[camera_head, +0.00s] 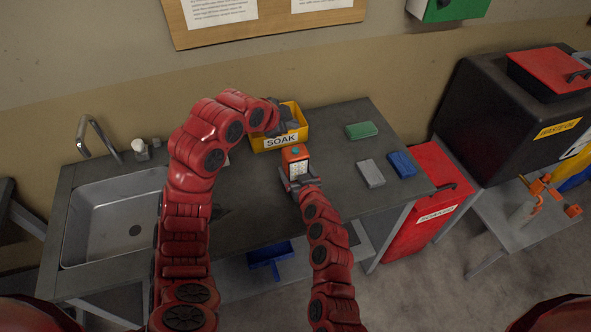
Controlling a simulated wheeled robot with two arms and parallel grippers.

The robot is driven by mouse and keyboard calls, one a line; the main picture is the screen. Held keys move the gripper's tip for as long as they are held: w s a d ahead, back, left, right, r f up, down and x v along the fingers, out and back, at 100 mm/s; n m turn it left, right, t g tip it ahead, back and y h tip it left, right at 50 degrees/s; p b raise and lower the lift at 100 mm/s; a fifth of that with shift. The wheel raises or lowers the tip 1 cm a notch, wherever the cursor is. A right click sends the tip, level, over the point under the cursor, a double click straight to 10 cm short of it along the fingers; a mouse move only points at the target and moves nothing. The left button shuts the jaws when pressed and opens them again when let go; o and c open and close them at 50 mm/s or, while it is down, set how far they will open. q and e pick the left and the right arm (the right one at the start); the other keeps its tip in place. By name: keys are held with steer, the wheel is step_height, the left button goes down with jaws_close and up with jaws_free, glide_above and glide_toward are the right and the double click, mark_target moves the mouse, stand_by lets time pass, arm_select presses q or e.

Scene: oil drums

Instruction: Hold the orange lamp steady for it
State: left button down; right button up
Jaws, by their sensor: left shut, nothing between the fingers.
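The orange lamp (295,154) is upright near the middle of the grey worktop, with a pale panel facing me and a teal spot on top. My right gripper (298,181) is at the lamp's lower end, with dark finger parts at both sides of it. Whether the fingers press on the lamp is not clear. My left gripper (286,117) is shut and empty, over the yellow bin marked SOAK (302,133), just behind the lamp. The gripper and arm hide part of the bin's inside.
A sink (112,215) with a tap is at the left. Green (361,130), grey (371,173) and blue (401,164) blocks lie on the worktop's right side. A red bin (428,195) stands beyond its right edge. A blue dustpan-like thing (268,254) is below the front edge.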

mark_target(292, 154)
arm_select(q)
step_height(292, 154, down, 7)
steer(key=shift+r, duration=0.1)
stand_by(2.1)
steer(key=shift+f, duration=0.4)
steer(key=shift+r, duration=0.4)
step_height(292, 154, up, 6)
stand_by(0.8)
